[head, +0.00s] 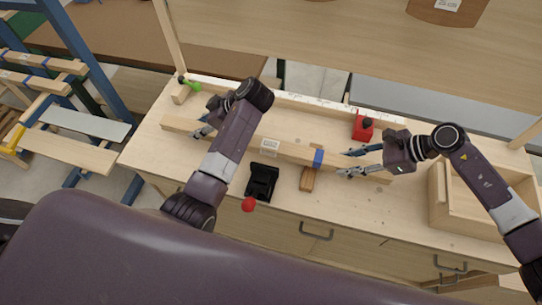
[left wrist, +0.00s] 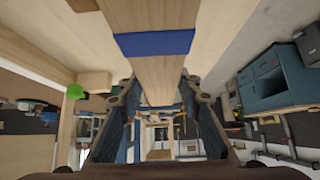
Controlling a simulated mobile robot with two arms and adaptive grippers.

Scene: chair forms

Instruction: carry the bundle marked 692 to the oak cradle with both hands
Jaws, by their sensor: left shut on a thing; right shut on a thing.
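The bundle (head: 290,150) is a long pale wooden bar lying slantwise over the workbench, with a blue band and a white label too small to read. My left gripper (head: 203,128) is shut on its left part, partly hidden behind my forearm. My right gripper (head: 352,163) is shut on its right part, just right of the blue band. In the left wrist view the bundle (left wrist: 150,75) runs between the fingers of my left gripper (left wrist: 160,97), with a blue band ahead. I cannot tell whether the bundle touches the bench. I cannot make out the oak cradle.
On the workbench (head: 345,215) are a black holder (head: 262,182), a wooden block (head: 308,179), a red box (head: 363,127), a green item (head: 191,85) and an open wooden box (head: 450,215). A blue rack (head: 110,90) with wooden slats stands at left.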

